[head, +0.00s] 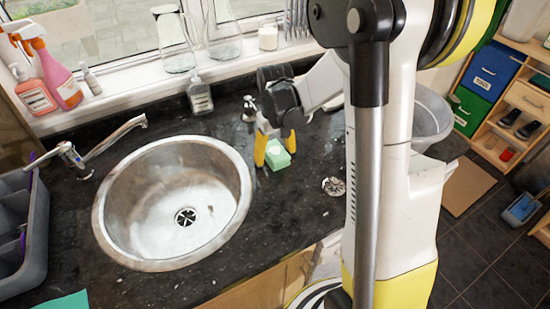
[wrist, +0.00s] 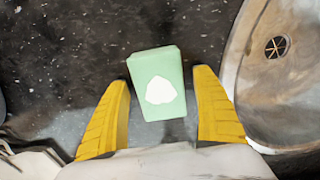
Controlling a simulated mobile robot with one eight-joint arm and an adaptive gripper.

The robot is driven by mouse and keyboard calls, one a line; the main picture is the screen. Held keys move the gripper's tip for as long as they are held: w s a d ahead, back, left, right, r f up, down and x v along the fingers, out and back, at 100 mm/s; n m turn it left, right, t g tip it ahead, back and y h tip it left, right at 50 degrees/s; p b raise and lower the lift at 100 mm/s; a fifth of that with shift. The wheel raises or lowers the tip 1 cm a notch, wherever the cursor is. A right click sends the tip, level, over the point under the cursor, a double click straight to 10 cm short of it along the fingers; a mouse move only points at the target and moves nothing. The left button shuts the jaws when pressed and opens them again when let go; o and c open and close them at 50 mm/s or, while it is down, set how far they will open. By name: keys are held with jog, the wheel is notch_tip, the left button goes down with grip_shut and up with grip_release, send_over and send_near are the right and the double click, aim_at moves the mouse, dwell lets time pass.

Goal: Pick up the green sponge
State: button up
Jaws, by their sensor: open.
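The green sponge (head: 278,157) is a pale green block with a white patch on top. It lies on the dark granite counter to the right of the sink. In the wrist view the sponge (wrist: 157,84) sits ahead of and partly between the fingertips, with dark gaps on both sides of it. My gripper (head: 275,146) has yellow fingers and is low over the counter at the sponge. In the wrist view its fingers (wrist: 160,105) are spread wide and hold nothing. I cannot tell the exact height of the fingertips above the counter.
The round steel sink (head: 170,205) is close on the left. A soap bottle (head: 199,95) and a dark dispenser (head: 249,108) stand behind, near the window sill. A round metal piece (head: 334,186) lies to the right. A grey basin (head: 431,115) is farther right.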

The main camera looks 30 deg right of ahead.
aim_at(275, 151)
jog(key=c, duration=1.1)
jog(key=shift+r, duration=0.1)
notch_tip(275, 151, up, 4)
jog(key=shift+r+p, duration=0.15)
jog(key=shift+p, duration=1)
jog(key=s+d+r+p, duration=0.1)
jog(key=s+d+r, duration=0.1)
jog(key=s, duration=0.1)
jog(key=s+d+r+p, duration=0.1)
jog(key=s+d+r, duration=0.1)
jog(key=s+d, duration=0.1)
jog(key=s+d+r+p, duration=0.1)
jog(key=s+d+r, duration=0.1)
jog(key=s, duration=0.1)
jog(key=shift+d+r, duration=0.25)
jog(key=shift+d, duration=0.05)
